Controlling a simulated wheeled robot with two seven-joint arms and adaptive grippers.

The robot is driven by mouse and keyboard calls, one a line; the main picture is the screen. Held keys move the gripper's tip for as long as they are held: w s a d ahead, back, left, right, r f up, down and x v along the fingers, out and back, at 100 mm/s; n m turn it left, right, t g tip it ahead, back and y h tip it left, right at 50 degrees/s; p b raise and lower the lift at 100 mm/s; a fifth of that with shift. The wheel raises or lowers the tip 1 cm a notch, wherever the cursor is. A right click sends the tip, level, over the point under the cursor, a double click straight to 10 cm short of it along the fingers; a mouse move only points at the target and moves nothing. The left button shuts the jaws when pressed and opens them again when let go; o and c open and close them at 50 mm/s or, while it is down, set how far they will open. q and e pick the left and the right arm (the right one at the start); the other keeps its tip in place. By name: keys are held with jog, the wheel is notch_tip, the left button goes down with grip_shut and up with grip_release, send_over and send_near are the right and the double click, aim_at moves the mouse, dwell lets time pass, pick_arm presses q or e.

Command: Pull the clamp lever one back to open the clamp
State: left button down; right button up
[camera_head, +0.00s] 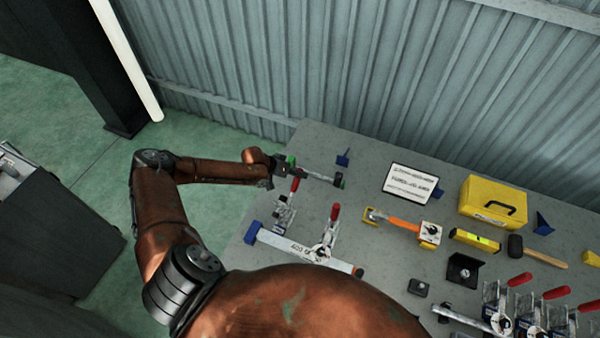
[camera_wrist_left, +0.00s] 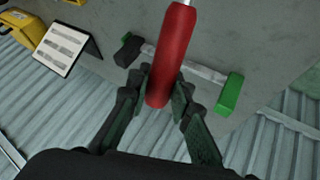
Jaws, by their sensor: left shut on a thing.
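A toggle clamp (camera_head: 284,214) stands at the left end of the grey table, with its red lever handle (camera_head: 295,185) pointing up. My left gripper (camera_head: 284,173) is at the top of this handle, reaching in from the left. In the left wrist view the red handle (camera_wrist_left: 172,55) lies between the two fingers of my left gripper (camera_wrist_left: 162,88), which is shut on it. The lower part of the clamp is out of that view. A second clamp (camera_head: 321,252) with a red lever (camera_head: 335,212) stands to the right. My right gripper is not in view.
A metal bar with a green end (camera_wrist_left: 230,94) lies beyond the handle. A blue-ended bar (camera_head: 300,247) lies in front of the clamps. A sign (camera_head: 409,184), yellow toolbox (camera_head: 492,201), hammer (camera_head: 538,252) and several more clamps are farther right. A corrugated wall (camera_head: 330,80) stands behind.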

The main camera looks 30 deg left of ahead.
pick_arm(q)
jog(key=c, duration=2)
grip_release()
jog(key=shift+w, duration=0.15)
jog(key=shift+o, duration=1.4)
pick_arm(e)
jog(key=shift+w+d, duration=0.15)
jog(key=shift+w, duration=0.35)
pick_arm(q)
jog(key=shift+s+a+r, duration=0.15)
jog(key=shift+s, duration=0.15)
jog(key=v, duration=1.1)
jog(key=shift+s+r, duration=0.15)
jog(key=shift+r, duration=0.05)
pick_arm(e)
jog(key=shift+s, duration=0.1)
pick_arm(q)
jog(key=shift+a, duration=0.15)
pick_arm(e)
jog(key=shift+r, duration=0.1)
